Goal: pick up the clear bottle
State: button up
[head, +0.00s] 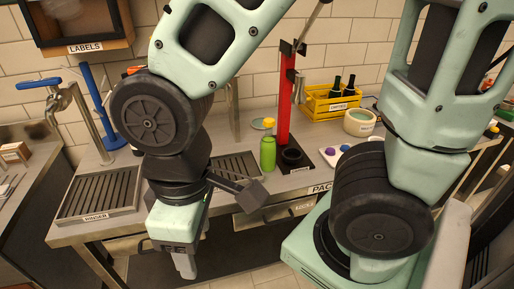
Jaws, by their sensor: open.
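I cannot make out a clear bottle with certainty. A green bottle (268,153) with a yellow top stands upright on the metal bench, left of the red stand. Dark bottles (343,84) stand in a yellow crate (331,104) at the back. My gripper (185,268) points down in front of the bench, left of and nearer than the green bottle, touching no bottle that I can see. It is open, and its fingers are seen partly edge-on. My arm hides part of the bench.
A red stand (285,100) with a dark base rises from the bench (222,198). A pale tub (358,123) and a white tray (325,151) with small coloured pieces lie to its right. A drain grate (98,194) and blue-handled tap (78,108) are left.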

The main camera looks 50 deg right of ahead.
aim_at(268, 142)
jog(key=i+j+z, duration=0.15)
jog(key=j+z, duration=0.2)
jog(key=i+j+z, duration=0.15)
jog(key=j+z, duration=0.6)
jog(key=i+l, duration=0.05)
jog(key=l, duration=0.05)
